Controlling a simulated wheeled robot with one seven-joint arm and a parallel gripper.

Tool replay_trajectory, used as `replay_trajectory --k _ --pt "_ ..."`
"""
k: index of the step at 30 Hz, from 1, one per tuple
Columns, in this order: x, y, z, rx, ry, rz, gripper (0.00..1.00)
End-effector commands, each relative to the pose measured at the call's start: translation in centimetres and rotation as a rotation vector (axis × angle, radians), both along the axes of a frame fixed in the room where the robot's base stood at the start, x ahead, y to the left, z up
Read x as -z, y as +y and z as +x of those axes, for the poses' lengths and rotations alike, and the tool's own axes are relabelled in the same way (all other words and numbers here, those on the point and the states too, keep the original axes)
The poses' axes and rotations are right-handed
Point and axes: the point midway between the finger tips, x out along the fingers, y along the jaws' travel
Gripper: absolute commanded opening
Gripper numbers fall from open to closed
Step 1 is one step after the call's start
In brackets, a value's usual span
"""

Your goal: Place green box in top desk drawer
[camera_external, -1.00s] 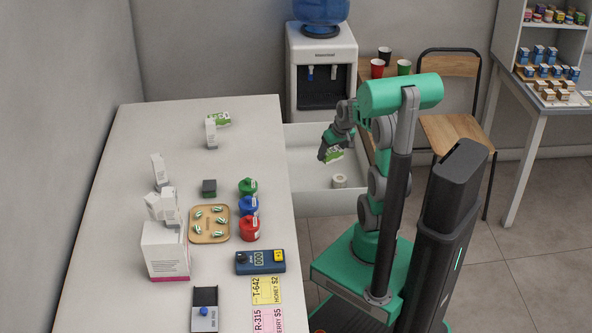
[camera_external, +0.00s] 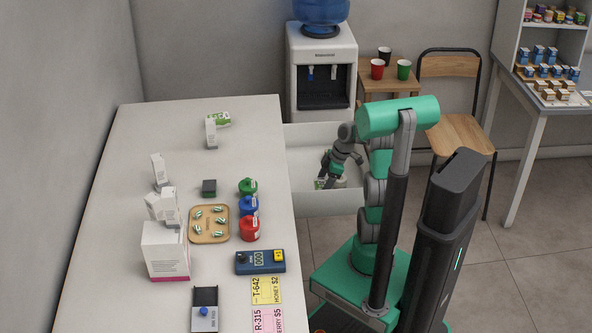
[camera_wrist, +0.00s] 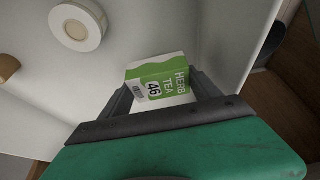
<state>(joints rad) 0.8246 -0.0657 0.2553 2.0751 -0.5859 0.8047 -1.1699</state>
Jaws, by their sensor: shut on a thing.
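The green box (camera_wrist: 157,80) is a small white and green carton reading "HERB TEA 46". My gripper (camera_wrist: 160,92) is shut on it, with a dark finger at each side. In the external view the box (camera_external: 322,184) shows low inside the open white drawer (camera_external: 330,203), partly hidden by my gripper (camera_external: 330,177). The drawer juts out from the right side of the white desk. I cannot tell whether the box touches the drawer floor.
A white roll (camera_wrist: 78,26) lies in the drawer near the box. The water dispenser (camera_external: 321,70) stands behind the drawer.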

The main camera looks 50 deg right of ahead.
Motion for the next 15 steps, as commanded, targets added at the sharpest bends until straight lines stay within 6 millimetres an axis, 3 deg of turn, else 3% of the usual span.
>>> replay_trajectory --k 6,15 --pt "4.3 0.1 -0.1 0.002 0.003 0.003 0.25" --pt "4.7 0.0 0.0 0.002 0.0 0.0 0.25"
